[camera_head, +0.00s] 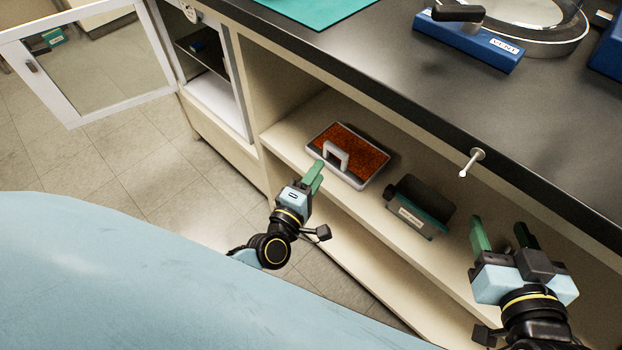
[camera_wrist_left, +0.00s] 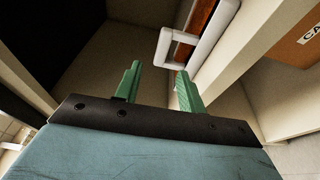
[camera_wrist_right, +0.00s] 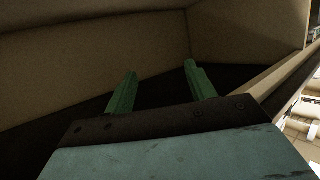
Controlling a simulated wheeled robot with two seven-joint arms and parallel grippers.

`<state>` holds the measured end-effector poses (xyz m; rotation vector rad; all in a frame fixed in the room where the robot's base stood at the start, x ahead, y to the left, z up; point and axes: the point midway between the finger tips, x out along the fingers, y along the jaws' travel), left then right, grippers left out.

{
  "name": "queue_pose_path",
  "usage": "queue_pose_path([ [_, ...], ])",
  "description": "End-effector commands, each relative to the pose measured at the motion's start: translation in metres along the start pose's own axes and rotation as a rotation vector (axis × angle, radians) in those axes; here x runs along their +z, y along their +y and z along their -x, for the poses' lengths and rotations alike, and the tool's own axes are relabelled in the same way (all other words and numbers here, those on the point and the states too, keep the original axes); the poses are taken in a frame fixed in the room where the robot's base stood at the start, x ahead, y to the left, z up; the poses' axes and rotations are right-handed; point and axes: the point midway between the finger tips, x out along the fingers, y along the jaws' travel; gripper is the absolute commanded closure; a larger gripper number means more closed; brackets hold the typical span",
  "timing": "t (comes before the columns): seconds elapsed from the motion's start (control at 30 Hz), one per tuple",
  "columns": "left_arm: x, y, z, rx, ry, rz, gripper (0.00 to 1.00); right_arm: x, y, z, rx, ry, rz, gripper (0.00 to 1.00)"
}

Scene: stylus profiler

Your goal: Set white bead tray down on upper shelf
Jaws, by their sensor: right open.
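The white bead tray (camera_head: 347,177), filled with orange-brown beads, lies on the upper shelf (camera_head: 285,132) under the black counter. Its white arched handle (camera_head: 336,152) faces my left gripper (camera_head: 317,166). The handle also shows in the left wrist view (camera_wrist_left: 207,42), just beyond the fingertips. My left gripper's green fingers (camera_wrist_left: 158,78) are apart with nothing between them, close to the handle. My right gripper (camera_head: 502,232) is open and empty in front of the shelves at the right. In the right wrist view its fingers (camera_wrist_right: 158,75) face bare cabinet panels.
A dark green box (camera_head: 418,208) with a white label stands on the shelf right of the tray. A white-framed glass door (camera_head: 90,65) hangs open at the left. A blue VENT device (camera_head: 470,40) stands on the counter. A small metal peg (camera_head: 472,162) sticks out below the counter edge.

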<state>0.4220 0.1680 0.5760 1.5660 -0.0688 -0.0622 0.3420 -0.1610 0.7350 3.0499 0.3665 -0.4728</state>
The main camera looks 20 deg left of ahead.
Motion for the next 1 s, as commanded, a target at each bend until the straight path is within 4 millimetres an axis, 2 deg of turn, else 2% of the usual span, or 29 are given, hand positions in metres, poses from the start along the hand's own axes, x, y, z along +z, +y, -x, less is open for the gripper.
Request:
queue_pose_path([
  [0.2,0.002,0.002,0.018,0.001,-0.007,-0.007,0.6,0.015,0.003,0.003,0.008,-0.088,0.001,0.45],
  [0.33,0.019,0.021,0.02,0.016,-0.082,-0.099,0.6,0.017,0.004,0.003,0.009,-0.1,0.001,0.45],
  [0.43,0.044,0.05,0.024,0.037,-0.199,-0.288,0.6,0.017,0.004,0.003,0.009,-0.1,0.001,0.45],
  [0.5,0.06,0.072,0.031,0.049,-0.283,-0.479,0.6,0.017,0.004,0.003,0.009,-0.1,0.001,0.45],
  [0.6,0.068,0.098,0.043,0.042,-0.369,-0.786,0.6,0.017,0.004,0.003,0.009,-0.099,0.001,0.45],
  [0.67,0.064,0.11,0.051,0.02,-0.4,-0.967,0.6,0.017,0.004,0.003,0.009,-0.099,0.001,0.45],
  [0.8,0.042,0.13,0.068,-0.072,-0.428,-1.313,0.6,0.017,0.004,0.003,0.01,-0.099,0.001,0.45],
  [0.9,0.025,0.139,0.078,-0.143,-0.432,-1.471,0.6,0.017,0.004,0.003,0.01,-0.099,0.001,0.45],
  [1.0,0.013,0.144,0.085,-0.191,-0.434,-1.553,0.6,0.017,0.004,0.003,0.01,-0.099,0.001,0.45],
])
